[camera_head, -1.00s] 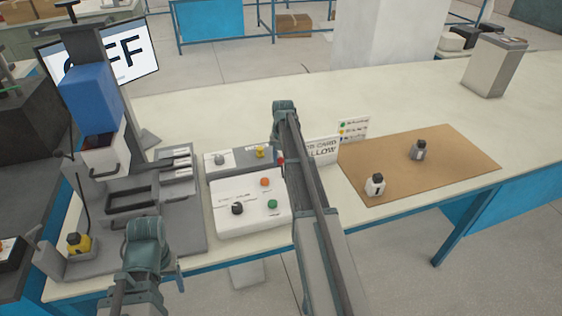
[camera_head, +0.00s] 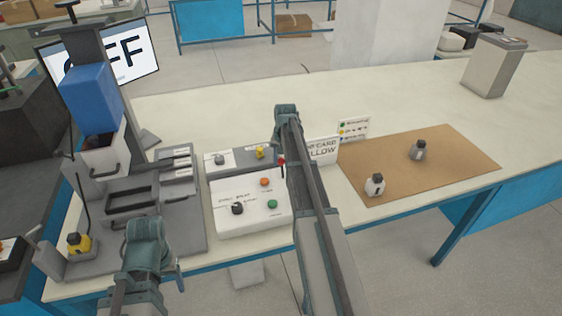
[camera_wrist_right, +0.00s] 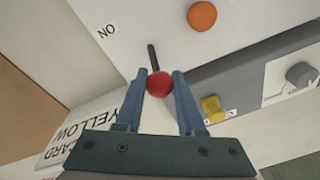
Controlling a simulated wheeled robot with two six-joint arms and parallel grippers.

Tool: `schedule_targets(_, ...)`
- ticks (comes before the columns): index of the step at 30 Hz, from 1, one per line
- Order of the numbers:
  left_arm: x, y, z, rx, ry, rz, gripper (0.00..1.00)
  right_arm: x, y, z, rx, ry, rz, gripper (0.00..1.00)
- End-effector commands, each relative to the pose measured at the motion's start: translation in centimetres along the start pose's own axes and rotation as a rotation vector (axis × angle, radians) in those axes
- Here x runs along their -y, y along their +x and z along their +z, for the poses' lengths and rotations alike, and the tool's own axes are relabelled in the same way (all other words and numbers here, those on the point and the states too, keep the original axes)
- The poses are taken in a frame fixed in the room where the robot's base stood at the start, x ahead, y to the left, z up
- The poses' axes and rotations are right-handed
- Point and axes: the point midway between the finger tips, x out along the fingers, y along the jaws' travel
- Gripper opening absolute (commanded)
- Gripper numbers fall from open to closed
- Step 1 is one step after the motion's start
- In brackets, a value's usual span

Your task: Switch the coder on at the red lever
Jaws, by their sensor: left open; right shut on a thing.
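The red lever's ball knob (camera_wrist_right: 159,85) sits between the two fingers of my right gripper (camera_wrist_right: 157,80) in the right wrist view, and the jaws are shut on it. In the head view the red knob (camera_head: 281,160) shows at the right side of the coder box (camera_head: 248,213), beside my right arm, which hides the right fingertips. My left gripper (camera_head: 145,240) is open and empty above the table's front left.
The box carries orange (camera_head: 265,181), green (camera_head: 272,204) and black (camera_head: 237,208) knobs. Behind it is a grey panel with a yellow knob (camera_head: 260,152). Left stands a machine with a blue block (camera_head: 90,97). Right lies a brown mat (camera_head: 450,165) with two small bottles.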

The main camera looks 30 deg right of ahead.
Motion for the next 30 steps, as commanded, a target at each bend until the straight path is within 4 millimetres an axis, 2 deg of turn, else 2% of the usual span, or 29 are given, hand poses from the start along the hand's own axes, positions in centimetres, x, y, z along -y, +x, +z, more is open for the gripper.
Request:
schedule_targets(1, 0.0, 0.1, 0.0, 0.000, 0.000, 0.000, 0.69, -0.3, -0.1, 0.8, -0.026, 0.000, -0.016, 0.00)
schedule_targets(8, -0.1, 1.1, -0.1, 0.000, 0.000, 0.000, 0.69, -1.1, -0.3, 2.1, -0.196, -0.004, -0.114, 0.00)
schedule_targets(21, -0.5, 5.4, -0.3, 0.000, 0.000, 0.000, 0.69, -2.2, 0.0, 4.0, -0.511, -0.014, -0.298, 0.00)
schedule_targets(30, -0.7, 7.8, -0.5, 0.000, 0.000, 0.000, 0.69, -2.5, 0.0, 4.6, -0.639, -0.020, -0.373, 0.00)
